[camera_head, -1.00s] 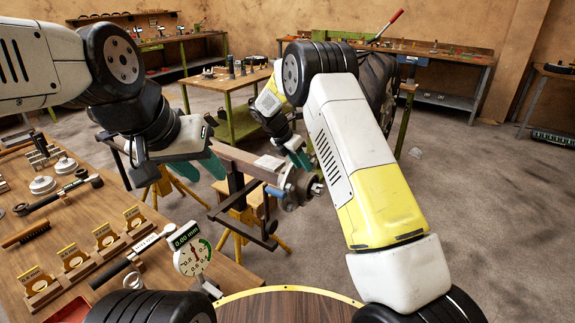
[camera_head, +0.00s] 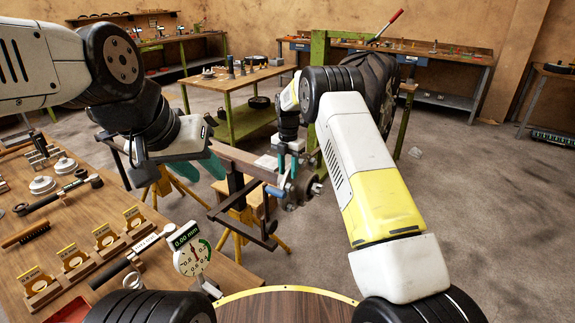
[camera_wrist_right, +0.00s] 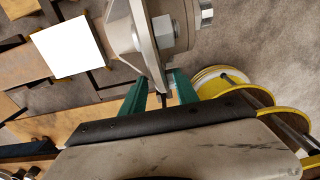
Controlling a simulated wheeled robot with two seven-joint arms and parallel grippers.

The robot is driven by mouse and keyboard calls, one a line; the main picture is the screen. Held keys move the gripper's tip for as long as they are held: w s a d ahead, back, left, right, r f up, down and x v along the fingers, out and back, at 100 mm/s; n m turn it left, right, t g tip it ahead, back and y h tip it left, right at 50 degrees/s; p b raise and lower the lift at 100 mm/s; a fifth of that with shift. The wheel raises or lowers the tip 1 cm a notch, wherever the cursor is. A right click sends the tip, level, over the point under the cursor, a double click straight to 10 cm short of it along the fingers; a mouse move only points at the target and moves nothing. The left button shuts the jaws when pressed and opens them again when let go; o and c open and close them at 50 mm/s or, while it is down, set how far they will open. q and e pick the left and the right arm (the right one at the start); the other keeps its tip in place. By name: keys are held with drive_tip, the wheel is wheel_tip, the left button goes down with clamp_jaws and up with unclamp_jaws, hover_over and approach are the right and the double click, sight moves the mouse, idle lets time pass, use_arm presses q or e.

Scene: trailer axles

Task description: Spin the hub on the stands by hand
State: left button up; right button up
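My right gripper (camera_head: 288,166) is at the hub's upper side. Its two green fingers stand apart in the right wrist view (camera_wrist_right: 160,88), one on each side of the flange edge; whether they touch it I cannot tell. My left gripper (camera_head: 200,175) is to the left, with green fingers spread and empty, near the beam.
A wooden bench (camera_head: 80,230) at left holds tools, several small wooden holders and a dial gauge (camera_head: 191,252). A green-legged table (camera_head: 240,85) and back workbenches stand behind.

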drive_tip(key=shift+f, duration=0.45)
clamp_jaws()
idle(1.1)
